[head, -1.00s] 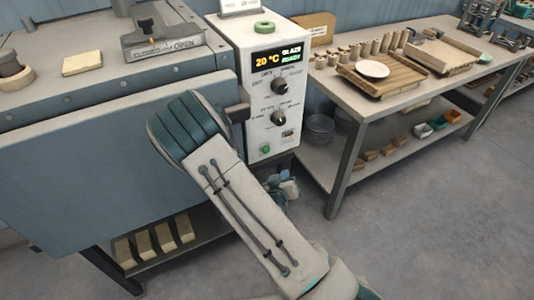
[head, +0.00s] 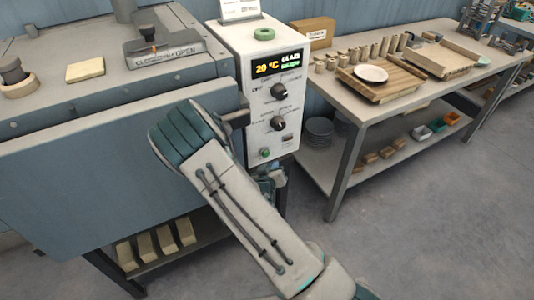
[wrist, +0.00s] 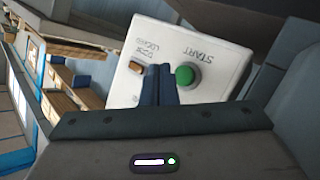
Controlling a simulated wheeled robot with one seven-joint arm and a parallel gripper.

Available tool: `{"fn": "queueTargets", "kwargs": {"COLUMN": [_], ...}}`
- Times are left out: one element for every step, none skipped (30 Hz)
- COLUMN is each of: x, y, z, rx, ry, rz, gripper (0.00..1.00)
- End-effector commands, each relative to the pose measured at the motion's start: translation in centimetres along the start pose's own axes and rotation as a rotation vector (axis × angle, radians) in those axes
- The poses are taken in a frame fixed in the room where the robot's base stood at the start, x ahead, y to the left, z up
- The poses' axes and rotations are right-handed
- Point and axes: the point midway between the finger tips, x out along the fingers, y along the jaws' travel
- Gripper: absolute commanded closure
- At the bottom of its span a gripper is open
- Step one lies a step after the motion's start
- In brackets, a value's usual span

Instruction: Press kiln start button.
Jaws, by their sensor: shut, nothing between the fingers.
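The green start button (wrist: 185,76) is on the white panel of the kiln control box, with an upside-down START label beside it in the wrist view. It also shows low on the control box (head: 267,92) in the head view (head: 265,153). My gripper (wrist: 159,70) is shut and empty. Its dark blue fingertips lie just left of the button in the wrist view, between it and a small brown switch (wrist: 136,66). Whether the tips touch the panel cannot be told. In the head view my gripper is partly hidden behind my arm, just below the box.
The display (head: 276,65) reads 20 °C and GLAZE, with green text below. Two dark knobs (head: 278,91) sit above the button. The blue-grey kiln (head: 90,150) fills the left. A wooden table (head: 420,92) with trays stands at the right. Open floor lies in front.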

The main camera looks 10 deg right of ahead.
Motion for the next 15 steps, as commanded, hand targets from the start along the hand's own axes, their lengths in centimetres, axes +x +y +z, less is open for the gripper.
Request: {"fn": "queueTargets", "kwargs": {"x": [0.5,0.7,0.9,1.0,1.2,1.3,1.4,1.4,1.5,1.5,1.6,1.6,1.6,1.6,1.6], "y": [-0.4,-0.5,-0.7,-0.8,-0.9,-1.0,-1.0,-1.1,-1.1,-1.1,-1.1,-1.1,-1.1,-1.1,-1.1], "z": [-0.2,-0.3,-0.5,-0.6,-0.7,-0.8,-0.9,-0.9,-1.0,-1.0,-1.1,-1.1,-1.1,-1.1,-1.1], "rx": [0.002,0.002,0.002,0.002,0.002,0.001,0.001,0.000,0.000,0.000,0.000,0.000,0.000,0.000,0.000], "ry": [0.001,0.002,0.001,0.001,0.000,0.000,0.000,0.000,0.000,0.000,0.000,0.000,0.000,0.000,0.000], "rz": [0.001,0.001,0.001,0.001,0.000,0.000,0.000,0.000,0.000,0.000,0.000,0.000,0.000,0.000,0.000], "gripper": [1.00,1.00,1.00,1.00,1.00,1.00,1.00,1.00,1.00,1.00,1.00,1.00,1.00,1.00,1.00]}}
